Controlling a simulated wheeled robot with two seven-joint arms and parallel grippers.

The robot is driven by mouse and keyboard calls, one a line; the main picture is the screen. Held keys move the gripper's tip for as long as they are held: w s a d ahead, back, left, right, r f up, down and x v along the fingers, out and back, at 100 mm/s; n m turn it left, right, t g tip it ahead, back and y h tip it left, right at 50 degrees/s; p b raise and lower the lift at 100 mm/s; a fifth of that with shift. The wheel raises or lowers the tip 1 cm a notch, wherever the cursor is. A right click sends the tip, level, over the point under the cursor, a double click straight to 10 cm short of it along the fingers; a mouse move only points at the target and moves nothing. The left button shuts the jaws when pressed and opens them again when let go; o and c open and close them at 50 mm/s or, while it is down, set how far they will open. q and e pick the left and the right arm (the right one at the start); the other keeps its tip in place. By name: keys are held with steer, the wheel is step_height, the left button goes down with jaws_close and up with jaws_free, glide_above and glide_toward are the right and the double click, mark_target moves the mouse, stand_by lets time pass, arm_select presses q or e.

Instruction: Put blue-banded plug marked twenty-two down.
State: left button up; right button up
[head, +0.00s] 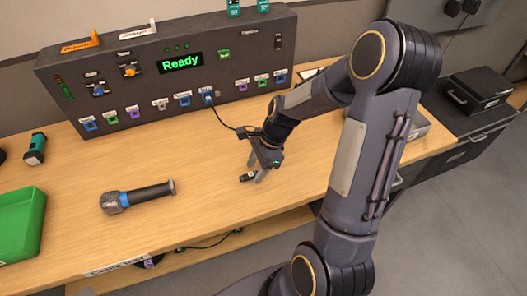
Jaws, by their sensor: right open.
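A small dark plug-like piece (248,177) with a pale mark lies on the wooden table, beside my right gripper's fingertips. It is too small to read a number or make out a blue band. My right gripper (258,170) points down just above the table and is open; its fingers are right at the piece, and I cannot tell whether they touch it. A thin black cable (222,119) runs from a blue socket (208,98) on the panel to behind my right gripper, where its end is hidden. My left gripper is out of view.
A dark control panel (150,88) with a green "Ready" display and several coloured sockets stands along the table's back. A microphone (137,196) with a blue band lies left of my right gripper. A green tray (18,225) is at far left. Wooden table (205,215) is clear between.

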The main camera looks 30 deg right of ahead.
steer(key=w+v, duration=0.1)
steer(key=v, duration=0.9)
steer(key=s+a+r+n+t, duration=0.2)
steer(key=s+a+n, duration=0.3)
steer(key=s+n, duration=0.3)
steer(key=s+a+r+n+t, duration=0.2)
steer(key=s+a+r+n, duration=0.3)
steer(key=s+n, duration=0.3)
steer(key=shift+s+n+t+h+p, duration=0.3)
steer(key=shift+n+p, duration=0.05)
steer(key=shift+n, duration=1.15)
steer(key=shift+r, duration=0.1)
